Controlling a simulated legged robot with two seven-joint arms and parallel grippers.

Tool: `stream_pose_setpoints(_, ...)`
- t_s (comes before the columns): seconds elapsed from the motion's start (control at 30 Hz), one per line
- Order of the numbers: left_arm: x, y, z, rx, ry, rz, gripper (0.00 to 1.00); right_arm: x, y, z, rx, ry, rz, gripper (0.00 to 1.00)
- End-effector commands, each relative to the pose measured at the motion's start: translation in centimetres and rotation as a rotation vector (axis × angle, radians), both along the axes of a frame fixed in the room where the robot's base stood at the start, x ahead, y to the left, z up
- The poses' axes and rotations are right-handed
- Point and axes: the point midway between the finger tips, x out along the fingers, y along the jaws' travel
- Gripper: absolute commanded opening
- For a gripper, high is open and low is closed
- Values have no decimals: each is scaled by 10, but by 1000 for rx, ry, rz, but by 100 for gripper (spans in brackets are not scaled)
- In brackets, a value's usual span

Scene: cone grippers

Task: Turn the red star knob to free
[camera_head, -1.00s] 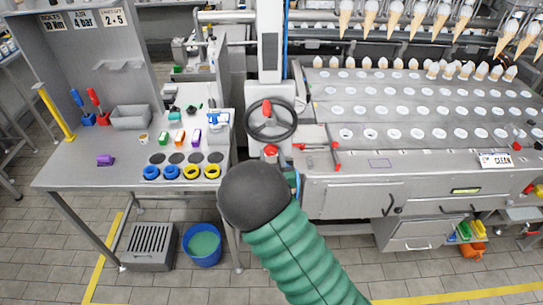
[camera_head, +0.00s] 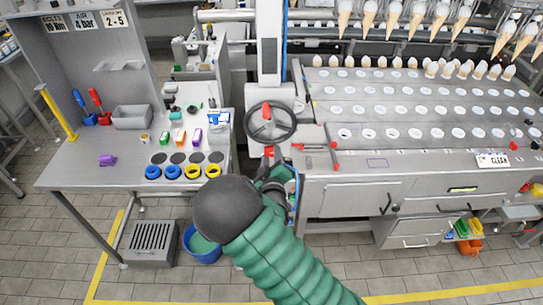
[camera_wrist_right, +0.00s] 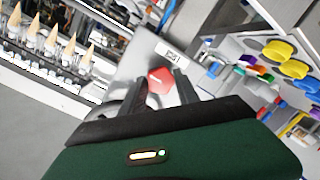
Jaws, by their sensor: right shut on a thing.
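The red star knob (camera_wrist_right: 160,80) sits between the two dark fingers of my right gripper (camera_wrist_right: 161,91) in the right wrist view. The gripper is shut on it, and the fingers hide parts of its sides. In the head view the red knob (camera_head: 269,152) shows as a small red patch below the handwheel, just above my right gripper (camera_head: 276,172). My green right arm comes up from the bottom and hides part of the gripper. A small white label (camera_wrist_right: 174,51) is on the panel beyond the knob; I cannot read it clearly. My left gripper is not in view.
A dark handwheel (camera_head: 271,122) with a red handle is close above the knob. A red lever bar (camera_head: 316,146) is to its right. The grey workbench (camera_head: 95,165) with yellow and blue rings is to the left. A blue bucket (camera_head: 205,252) stands on the floor below.

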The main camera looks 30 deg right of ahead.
Motion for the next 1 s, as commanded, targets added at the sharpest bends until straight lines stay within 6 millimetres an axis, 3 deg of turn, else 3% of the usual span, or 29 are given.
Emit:
stream_pose_setpoints(0.53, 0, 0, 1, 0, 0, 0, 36, 4, 1, 5, -24, -3, 6, 0)
stream_pose_setpoints(0.57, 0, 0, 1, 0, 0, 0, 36, 4, 1, 6, -24, -3, 6, 41)
stream_pose_setpoints(0.6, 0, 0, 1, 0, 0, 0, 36, 4, 1, 5, -24, -1, 6, 46)
stream_pose_setpoints(0.7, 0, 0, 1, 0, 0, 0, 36, 3, 1, 4, -23, 2, 5, 59)
stream_pose_setpoints(1.0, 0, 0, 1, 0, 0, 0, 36, 0, 1, 2, -21, 6, 3, 59)
